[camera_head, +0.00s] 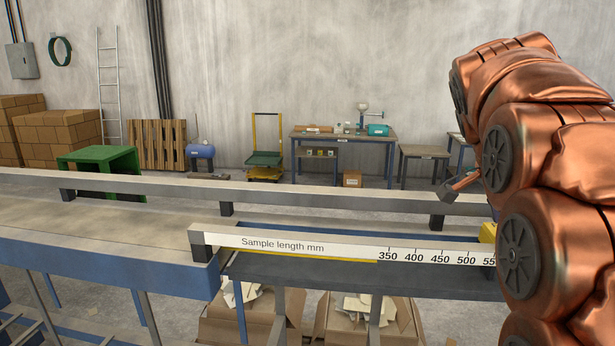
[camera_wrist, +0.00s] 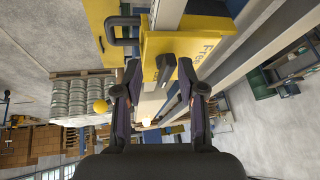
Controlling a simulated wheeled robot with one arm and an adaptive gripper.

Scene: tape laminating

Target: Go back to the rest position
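My gripper (camera_wrist: 160,78) is in the wrist view with its two dark fingers spread apart. Nothing sits between the fingertips. A yellow machine part (camera_wrist: 185,42) with partly readable lettering and a dark handle (camera_wrist: 122,30) lies beyond the fingers; I cannot tell the exact gap. In the head view my copper-coloured arm fills the right side, and the gripper is not clearly seen there.
A long bench with a rail and a white ruler strip (camera_head: 290,245) marked "Sample length mm" runs across the front. A yellow block (camera_head: 488,232) is partly hidden by my arm. Cardboard boxes (camera_head: 245,318) with scraps stand below. A green table (camera_head: 98,158) stands behind the bench.

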